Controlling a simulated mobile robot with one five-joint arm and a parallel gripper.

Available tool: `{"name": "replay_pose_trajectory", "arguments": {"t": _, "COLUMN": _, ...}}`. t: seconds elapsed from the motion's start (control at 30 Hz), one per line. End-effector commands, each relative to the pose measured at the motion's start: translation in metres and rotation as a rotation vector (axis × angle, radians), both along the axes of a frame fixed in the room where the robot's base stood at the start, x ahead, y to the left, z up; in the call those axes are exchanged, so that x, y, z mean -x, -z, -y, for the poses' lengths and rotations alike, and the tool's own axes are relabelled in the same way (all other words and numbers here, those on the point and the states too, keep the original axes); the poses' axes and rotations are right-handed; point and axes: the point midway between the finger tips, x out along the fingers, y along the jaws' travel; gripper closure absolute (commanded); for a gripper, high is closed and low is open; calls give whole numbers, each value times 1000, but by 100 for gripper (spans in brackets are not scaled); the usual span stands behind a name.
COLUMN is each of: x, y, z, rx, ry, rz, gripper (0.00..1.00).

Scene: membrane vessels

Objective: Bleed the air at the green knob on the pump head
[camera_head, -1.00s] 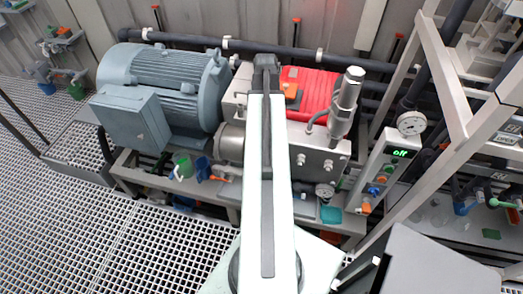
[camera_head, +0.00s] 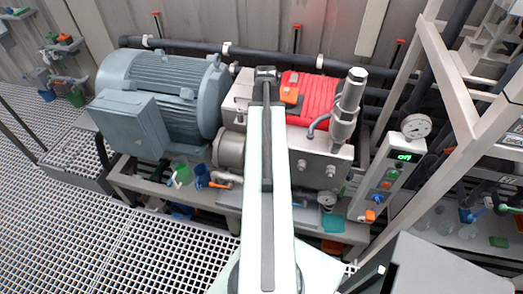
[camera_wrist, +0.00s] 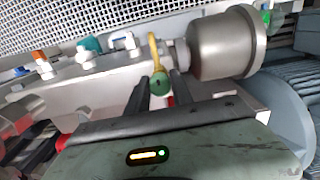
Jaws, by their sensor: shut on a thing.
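The green knob (camera_wrist: 160,85) shows in the wrist view as a small round ball at the pump head, below a yellow curved piece (camera_wrist: 154,54). My gripper (camera_wrist: 159,82) has its two dark fingers on either side of the knob, shut on it. In the head view my pale arm reaches over the pump head (camera_head: 322,160) and its far end covers the place, so the knob and fingertips are hidden there. The red pump cover (camera_head: 311,95) lies just right of the arm's end.
A large blue-grey motor (camera_head: 160,90) stands left of the pump. A steel cylinder (camera_head: 347,105), a pressure gauge (camera_head: 416,126) and a control panel with a green display (camera_head: 404,156) stand to the right. A pale diagonal frame (camera_head: 478,135) bounds the right side.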

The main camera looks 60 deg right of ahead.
Motion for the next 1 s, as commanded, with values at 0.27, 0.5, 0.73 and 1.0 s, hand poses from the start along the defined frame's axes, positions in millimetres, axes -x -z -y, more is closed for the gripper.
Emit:
{"name": "replay_pose_trajectory", "arguments": {"t": 0.27, "x": -1, "y": 0, "z": 0, "rx": 0, "ry": -328, "rz": 2, "gripper": 100}}
{"name": "replay_pose_trajectory", "arguments": {"t": 0.5, "x": -1, "y": 0, "z": 0, "rx": 0, "ry": -492, "rz": 3, "gripper": 100}}
{"name": "replay_pose_trajectory", "arguments": {"t": 0.73, "x": -1, "y": 0, "z": 0, "rx": 1, "ry": -694, "rz": 4, "gripper": 100}}
{"name": "replay_pose_trajectory", "arguments": {"t": 1.0, "x": -1, "y": 0, "z": 0, "rx": 1, "ry": -979, "rz": 4, "gripper": 100}}
